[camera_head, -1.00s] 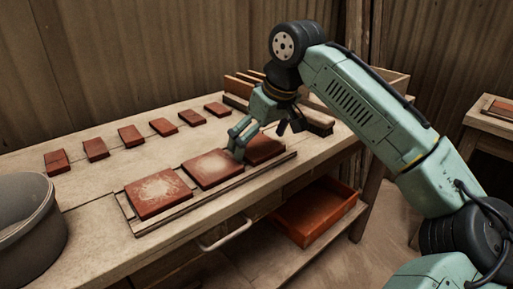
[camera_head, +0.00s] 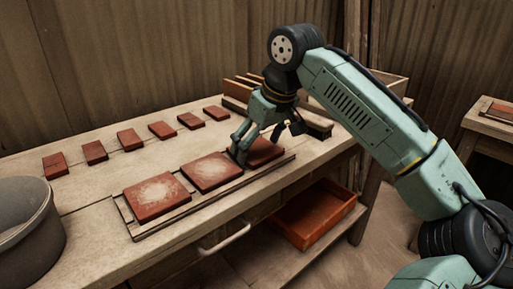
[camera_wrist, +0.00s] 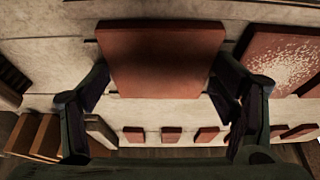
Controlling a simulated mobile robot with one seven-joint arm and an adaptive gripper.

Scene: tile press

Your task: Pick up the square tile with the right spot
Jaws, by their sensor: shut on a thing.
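Three square red-brown tiles lie in a row on a wooden board (camera_head: 140,234) at the front of the bench. The left tile (camera_head: 157,196) has a large pale speckled spot. The middle tile (camera_head: 212,171) also has a pale spot; its speckled top shows at the right of the wrist view (camera_wrist: 283,58). My gripper (camera_head: 263,145) is down at the right tile (camera_head: 264,153), which it partly hides in the head view. In the wrist view this tile (camera_wrist: 160,60) sits between both fingers, its visible top plain with a darker, smooth middle. The gripper is shut on it; no clear lift shows.
Several small rectangular tiles (camera_head: 130,140) lie in a row behind the board. A grey bucket (camera_head: 30,225) stands at the left and a wooden rack (camera_head: 240,88) behind my gripper. An orange tray (camera_head: 312,214) sits on the lower shelf. Bare bench lies between the rows.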

